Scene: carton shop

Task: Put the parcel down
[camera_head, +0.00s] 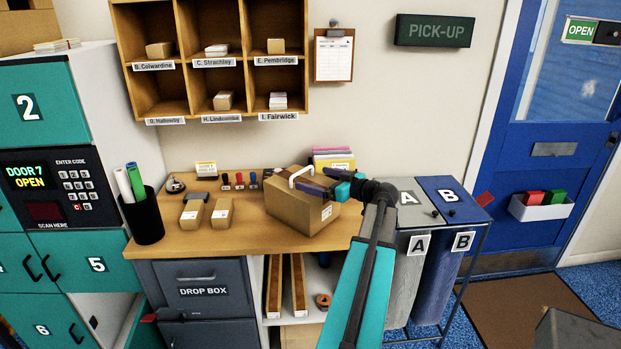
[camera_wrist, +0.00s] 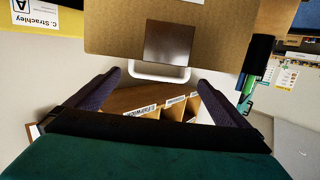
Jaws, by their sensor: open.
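The parcel (camera_head: 300,212) is a large brown carton with a white carry handle on top and a small white label on its right side. It appears to rest on the wooden counter (camera_head: 190,243), turned at an angle, near the front edge. My gripper (camera_head: 322,181) is at the parcel's upper right, close to the handle. In the wrist view my gripper (camera_wrist: 158,82) is open, with its two dark fingers spread wide. The white handle (camera_wrist: 158,73) lies at the fingertips, between them, and neither finger closes on it. The parcel (camera_wrist: 112,30) fills the top middle there.
Two small cartons (camera_head: 221,213), a black pen cup (camera_head: 146,217), a bell (camera_head: 175,185) and stamps (camera_head: 239,181) stand left of the parcel. Colored folders (camera_head: 334,158) stand behind it. Bins A and B (camera_head: 437,195) stand right. Pigeonholes (camera_head: 188,60) hang above.

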